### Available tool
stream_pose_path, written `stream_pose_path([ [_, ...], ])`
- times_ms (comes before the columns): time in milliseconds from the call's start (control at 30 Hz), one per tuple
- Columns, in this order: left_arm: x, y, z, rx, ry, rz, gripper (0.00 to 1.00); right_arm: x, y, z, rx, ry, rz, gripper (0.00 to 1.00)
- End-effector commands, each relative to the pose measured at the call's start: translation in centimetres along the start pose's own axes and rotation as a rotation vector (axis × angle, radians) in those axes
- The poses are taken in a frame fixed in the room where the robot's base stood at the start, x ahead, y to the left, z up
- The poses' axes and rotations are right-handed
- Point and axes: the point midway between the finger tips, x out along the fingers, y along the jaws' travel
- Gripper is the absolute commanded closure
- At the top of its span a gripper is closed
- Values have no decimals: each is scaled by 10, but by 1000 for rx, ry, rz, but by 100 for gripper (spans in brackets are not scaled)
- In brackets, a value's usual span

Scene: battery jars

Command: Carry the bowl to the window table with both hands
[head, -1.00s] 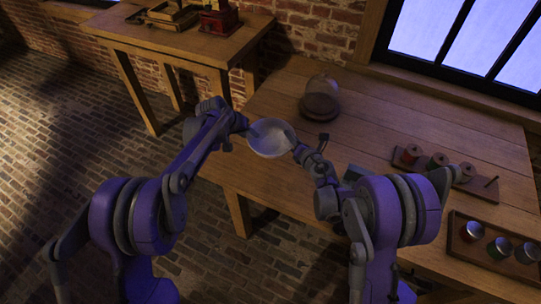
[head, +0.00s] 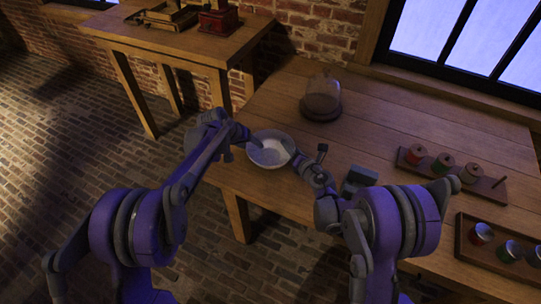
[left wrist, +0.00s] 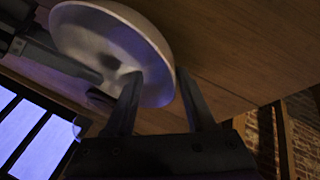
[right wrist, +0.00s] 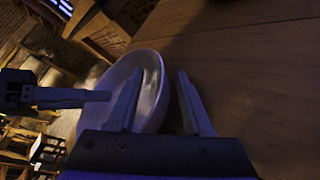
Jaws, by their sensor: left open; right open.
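The pale round bowl (head: 268,155) sits upright at the near left corner of the window table (head: 400,110). My left gripper (head: 246,139) is at the bowl's left rim. In the left wrist view its open fingers straddle the wall of the bowl (left wrist: 95,35), one inside and one outside. My right gripper (head: 302,160) is at the bowl's right rim. In the right wrist view its fingers are also apart, one inside the bowl (right wrist: 150,75) and one outside over the wood. Whether any finger touches the rim cannot be told.
A glass dome (head: 321,97) stands behind the bowl. A spool rack (head: 450,172) and a tray of jars (head: 470,246) lie to the right. A dark block (head: 358,179) is near my right arm. A side table (head: 190,45) stands at the back left.

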Motion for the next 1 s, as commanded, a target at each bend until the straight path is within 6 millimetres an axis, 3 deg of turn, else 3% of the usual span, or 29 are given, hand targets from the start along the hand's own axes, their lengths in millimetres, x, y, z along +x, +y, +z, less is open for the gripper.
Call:
stream_pose_path([
  [167,-5,-1,0,0,1,-2,45,0,-1,1,0,-2,-2,49],
  [267,-17,-2,0,-1,1,-2,45,0,-1,1,0,-2,-2,49],
  [700,-103,-1,0,-1,1,-1,45,0,-2,1,0,-3,-3,49],
  [1000,-120,0,0,0,0,0,45,-11,-2,2,1,-3,-3,49],
])
